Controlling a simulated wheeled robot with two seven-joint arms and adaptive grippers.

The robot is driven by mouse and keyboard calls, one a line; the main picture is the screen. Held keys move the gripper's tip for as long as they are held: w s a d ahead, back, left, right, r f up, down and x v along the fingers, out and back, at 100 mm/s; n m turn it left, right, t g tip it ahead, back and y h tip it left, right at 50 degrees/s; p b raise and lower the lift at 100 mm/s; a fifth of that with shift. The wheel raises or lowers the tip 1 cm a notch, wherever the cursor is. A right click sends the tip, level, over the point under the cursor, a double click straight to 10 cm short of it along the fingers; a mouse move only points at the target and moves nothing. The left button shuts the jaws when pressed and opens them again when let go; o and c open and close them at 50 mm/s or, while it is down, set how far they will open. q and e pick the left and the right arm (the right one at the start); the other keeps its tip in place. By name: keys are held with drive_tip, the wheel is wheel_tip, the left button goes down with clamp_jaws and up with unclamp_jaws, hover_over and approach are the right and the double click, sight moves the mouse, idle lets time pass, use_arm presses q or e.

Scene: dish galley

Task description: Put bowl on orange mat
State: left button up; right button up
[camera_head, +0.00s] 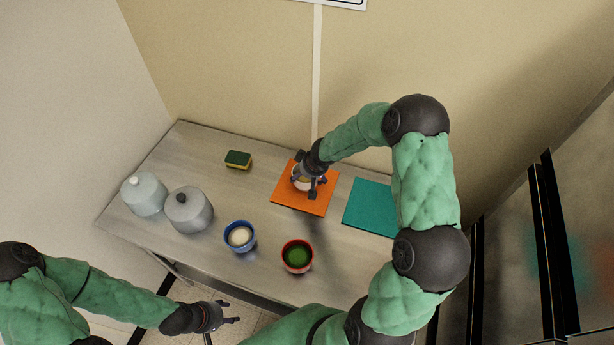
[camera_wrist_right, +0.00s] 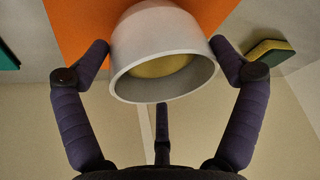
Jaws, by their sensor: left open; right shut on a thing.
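A white bowl (camera_head: 303,184) with yellow inside is over the orange mat (camera_head: 284,199). My right gripper (camera_head: 311,183) is shut on it, partly hiding it in the head view. In the right wrist view the white bowl (camera_wrist_right: 163,38) sits between the fingers, with the orange mat (camera_wrist_right: 78,28) behind it. I cannot tell whether the bowl touches the mat. My left gripper (camera_head: 233,312) is open and empty, in front of the table's near edge.
A teal mat (camera_head: 369,208) lies right of the orange one. A blue bowl (camera_head: 240,237) and a red bowl (camera_head: 297,256) stand near the front. A sponge (camera_head: 238,160) lies at the back.

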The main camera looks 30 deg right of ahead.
drive_tip(key=shift+f, duration=0.55)
drive_tip(key=shift+f, duration=0.15)
drive_tip(key=o, duration=1.2)
drive_tip(key=shift+c, duration=0.2)
drive_tip(key=shift+r, duration=0.4)
drive_tip(key=p+v, duration=0.3)
drive_tip(key=v, duration=0.8)
drive_tip(key=shift+s+r, duration=0.2)
drive_tip(key=shift+s, duration=0.05)
